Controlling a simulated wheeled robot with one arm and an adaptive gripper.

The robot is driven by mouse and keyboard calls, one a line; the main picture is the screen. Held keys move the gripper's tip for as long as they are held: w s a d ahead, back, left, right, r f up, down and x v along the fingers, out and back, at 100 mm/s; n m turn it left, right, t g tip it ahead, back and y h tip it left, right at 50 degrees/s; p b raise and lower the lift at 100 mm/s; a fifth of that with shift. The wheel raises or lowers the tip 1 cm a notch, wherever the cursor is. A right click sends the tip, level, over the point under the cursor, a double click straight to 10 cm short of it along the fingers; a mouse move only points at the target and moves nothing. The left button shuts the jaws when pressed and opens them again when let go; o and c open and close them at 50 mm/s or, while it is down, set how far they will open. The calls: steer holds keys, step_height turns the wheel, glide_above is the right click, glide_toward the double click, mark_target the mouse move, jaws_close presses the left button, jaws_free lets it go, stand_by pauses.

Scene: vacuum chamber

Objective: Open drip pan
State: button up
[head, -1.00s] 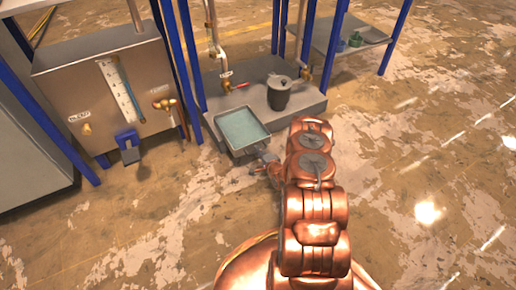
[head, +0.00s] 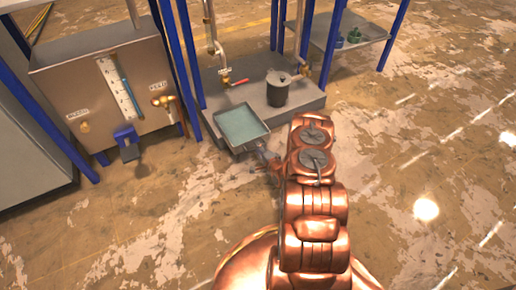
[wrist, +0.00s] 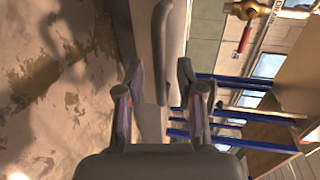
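The drip pan (head: 262,140) is a shallow grey tray with a blue-green inside, jutting from the front of a low grey plinth in the head view. My gripper (head: 263,153) is at its front right edge, partly hidden by my arm. In the wrist view a rounded grey bar (wrist: 160,50), which looks like the pan's handle, runs between the two fingertips. My gripper (wrist: 161,75) is open there, with a finger on each side of the bar and visible gaps. Contact cannot be told.
A dark lidded pot (head: 278,90) stands on the plinth (head: 308,102) behind the pan. A red-handled valve (head: 234,83) is near it. Blue posts rise around the plinth. A metal tank (head: 105,85) with a gauge stands left. The floor in front and to the right is clear.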

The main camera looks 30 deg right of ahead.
steer(key=v, duration=1.1)
steer(key=shift+s, duration=0.1)
